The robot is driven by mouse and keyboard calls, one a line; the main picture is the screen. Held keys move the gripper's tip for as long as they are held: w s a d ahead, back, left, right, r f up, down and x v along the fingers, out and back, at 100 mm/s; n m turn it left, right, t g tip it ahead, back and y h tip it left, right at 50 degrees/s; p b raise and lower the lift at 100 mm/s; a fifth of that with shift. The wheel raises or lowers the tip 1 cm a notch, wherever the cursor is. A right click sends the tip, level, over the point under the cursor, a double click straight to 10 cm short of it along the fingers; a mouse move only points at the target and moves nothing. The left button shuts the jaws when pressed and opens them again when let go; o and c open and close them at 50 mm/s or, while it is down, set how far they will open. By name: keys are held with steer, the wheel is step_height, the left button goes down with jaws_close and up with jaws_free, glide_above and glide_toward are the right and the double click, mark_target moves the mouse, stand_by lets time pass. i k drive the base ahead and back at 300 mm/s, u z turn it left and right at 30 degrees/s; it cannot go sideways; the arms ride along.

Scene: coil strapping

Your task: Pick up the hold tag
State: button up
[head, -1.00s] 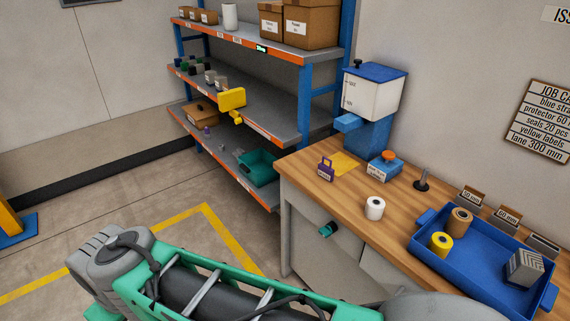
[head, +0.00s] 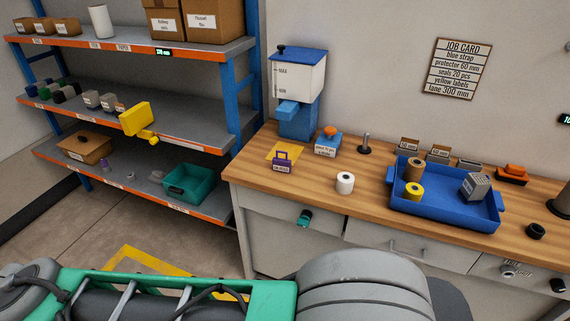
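I cannot read any label as "hold tag". A purple, padlock-shaped piece with a small white label (head: 282,163) stands on the wooden bench near its left end, and may be the tag. It stands at the front edge of a flat yellow sheet (head: 284,150) and partly covers it. My gripper is out of view; only green and grey links of my arm cross the bottom of the head view, well in front of the bench.
A blue-and-white dispenser (head: 298,85) stands behind the purple piece, with a small blue box with an orange top (head: 328,143) to its right. A white roll (head: 345,183) and a blue tray (head: 440,215) are further right. Shelving (head: 130,135) stands left.

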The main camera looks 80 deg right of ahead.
mark_target(279, 164)
steer(key=z, duration=0.9)
steer(key=i, duration=0.9)
steer(key=z, duration=0.9)
